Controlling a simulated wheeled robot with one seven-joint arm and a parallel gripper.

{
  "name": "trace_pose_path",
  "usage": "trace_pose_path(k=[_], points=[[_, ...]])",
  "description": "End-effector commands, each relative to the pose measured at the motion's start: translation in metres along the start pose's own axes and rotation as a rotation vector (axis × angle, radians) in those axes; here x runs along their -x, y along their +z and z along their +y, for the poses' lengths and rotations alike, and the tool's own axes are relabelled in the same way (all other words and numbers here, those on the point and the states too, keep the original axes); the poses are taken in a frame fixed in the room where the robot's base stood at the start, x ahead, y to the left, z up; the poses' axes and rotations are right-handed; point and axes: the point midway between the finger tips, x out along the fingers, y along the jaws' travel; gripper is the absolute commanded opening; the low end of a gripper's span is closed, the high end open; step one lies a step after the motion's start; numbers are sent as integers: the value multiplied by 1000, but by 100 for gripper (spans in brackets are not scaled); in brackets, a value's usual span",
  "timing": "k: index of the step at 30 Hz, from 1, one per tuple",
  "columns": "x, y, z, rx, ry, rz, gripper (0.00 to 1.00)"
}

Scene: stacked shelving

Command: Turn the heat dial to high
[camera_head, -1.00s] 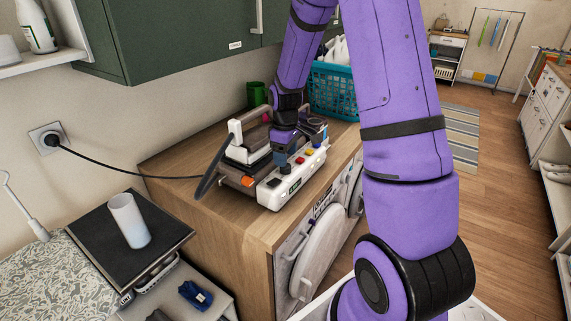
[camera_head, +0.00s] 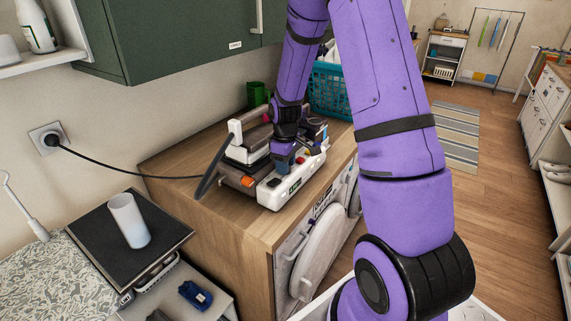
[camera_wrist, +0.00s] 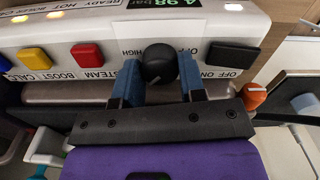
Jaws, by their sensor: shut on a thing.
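The heat dial (camera_wrist: 158,64) is a round black knob on the white front panel of the steam station (camera_head: 272,200). In the wrist view, HIGH is printed left of the knob and OFF right of it. My gripper (camera_wrist: 160,82) is shut on the dial, with one blue finger on each side. I cannot tell exactly where the knob's pointer stands. In the head view my gripper (camera_head: 285,162) is at the panel and hides the dial.
Yellow (camera_wrist: 34,58) and red (camera_wrist: 87,55) buttons sit left of the dial in the wrist view; a black switch (camera_wrist: 232,57) sits right. An orange knob (camera_wrist: 254,96) is close by. A teal basket (camera_head: 331,90) stands behind. A black cable (camera_head: 120,173) runs to the wall socket.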

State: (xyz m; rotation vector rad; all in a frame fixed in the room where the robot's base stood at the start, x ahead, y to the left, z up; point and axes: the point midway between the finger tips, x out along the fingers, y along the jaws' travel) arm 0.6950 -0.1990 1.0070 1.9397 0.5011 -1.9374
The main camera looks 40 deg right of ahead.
Motion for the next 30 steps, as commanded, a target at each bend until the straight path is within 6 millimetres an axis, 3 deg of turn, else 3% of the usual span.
trace_pose_path(k=[8, 30], points=[[0, 0, 0, -69, 1, -1, 14], [0, 0, 0, -583, 1, -1, 14]])
